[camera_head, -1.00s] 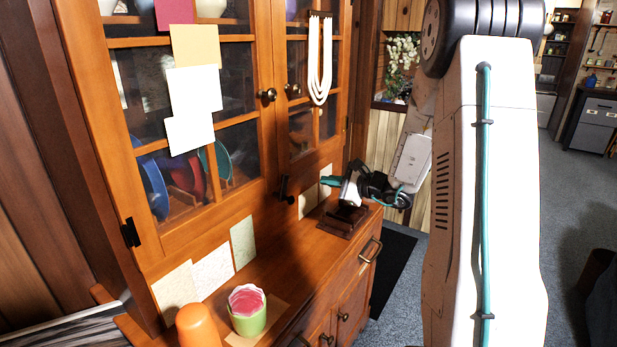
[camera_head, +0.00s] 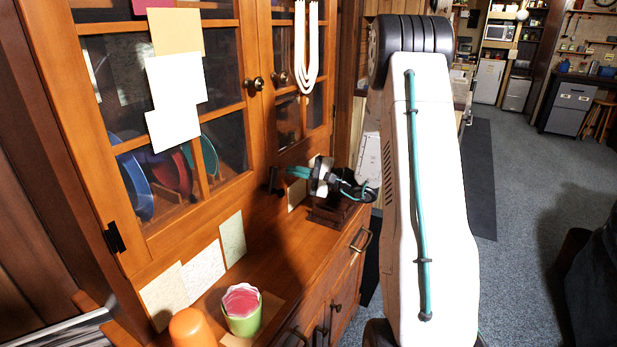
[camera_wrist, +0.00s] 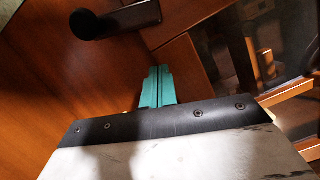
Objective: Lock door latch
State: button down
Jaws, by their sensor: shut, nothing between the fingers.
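The door latch (camera_head: 273,180) is a small dark lever low on the glazed cabinet doors, near where they meet. In the wrist view the latch (camera_wrist: 125,18) shows as a black bar with a round end, at the top. My gripper (camera_head: 289,171) has teal fingers closed together, with nothing between them. It is just right of the latch in the head view. In the wrist view my gripper (camera_wrist: 157,72) points at the door panel close to the bar. I cannot tell whether the fingers touch the latch.
Two round door knobs (camera_head: 254,84) sit above the latch. White strands (camera_head: 306,60) hang on the right door. A green cup (camera_head: 241,310) and an orange cup (camera_head: 191,328) stand on the counter (camera_head: 270,275) at front left. A dark wooden stand (camera_head: 331,209) is below my gripper.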

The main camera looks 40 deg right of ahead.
aim_at(277, 170)
jog(key=shift+s+a+r, duration=0.2)
jog(key=shift+s+a, duration=0.05)
jog(key=shift+a, duration=0.3)
jog(key=shift+s+a+r, duration=0.2)
jog(key=shift+s+a, duration=0.05)
jog(key=shift+a, duration=0.35)
jog(key=shift+s+a+r, duration=0.2)
jog(key=shift+s+a, duration=0.05)
jog(key=shift+a, duration=0.3)
jog(key=n, duration=0.1)
jog(key=a+r+n, duration=0.1)
jog(key=shift+s+a+r+n+g, duration=0.2)
jog(key=shift+s+a+n+g, duration=0.1)
jog(key=shift+n+g, duration=0.1)
jog(key=shift+d, duration=0.1)
